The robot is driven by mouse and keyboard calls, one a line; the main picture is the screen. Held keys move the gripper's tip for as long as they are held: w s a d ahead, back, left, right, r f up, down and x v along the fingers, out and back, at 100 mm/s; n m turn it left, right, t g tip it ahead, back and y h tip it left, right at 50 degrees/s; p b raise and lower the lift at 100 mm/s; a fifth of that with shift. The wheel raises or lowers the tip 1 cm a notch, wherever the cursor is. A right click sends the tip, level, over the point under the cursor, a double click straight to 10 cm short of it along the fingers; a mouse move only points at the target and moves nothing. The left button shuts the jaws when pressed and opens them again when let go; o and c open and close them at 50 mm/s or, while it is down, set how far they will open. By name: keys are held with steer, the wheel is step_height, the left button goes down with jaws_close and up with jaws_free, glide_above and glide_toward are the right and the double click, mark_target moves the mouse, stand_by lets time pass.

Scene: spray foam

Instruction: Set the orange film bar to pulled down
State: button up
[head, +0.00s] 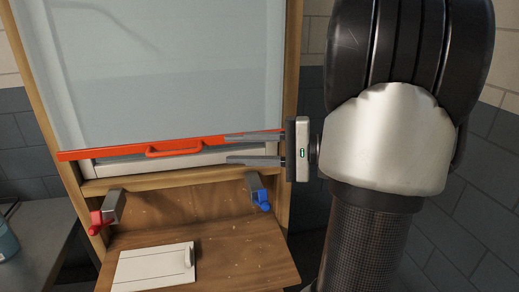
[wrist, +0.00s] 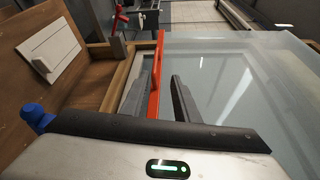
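The orange film bar (head: 120,146) runs across the lower part of the wooden-framed window, at the bottom edge of a translucent film (head: 170,75). Its small orange handle (head: 175,151) sits near the middle. The bar tilts slightly in the head view. It also shows in the wrist view (wrist: 157,75). My gripper (head: 227,148) is at the right part of the bar, with its fingers pointing left. In the wrist view my gripper (wrist: 160,77) is open, one finger on each side of the bar. Gaps show beside the bar, but I cannot tell whether either finger touches it.
A pale sill strip (head: 120,163) shows below the bar. Grey clamps with a red knob (head: 96,222) and a blue knob (head: 262,198) stick out below the frame. A white panel (head: 150,265) lies on the wooden shelf (head: 235,255). A grey counter (head: 35,240) is at left.

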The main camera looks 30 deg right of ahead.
steer(key=shift+v, duration=2.05)
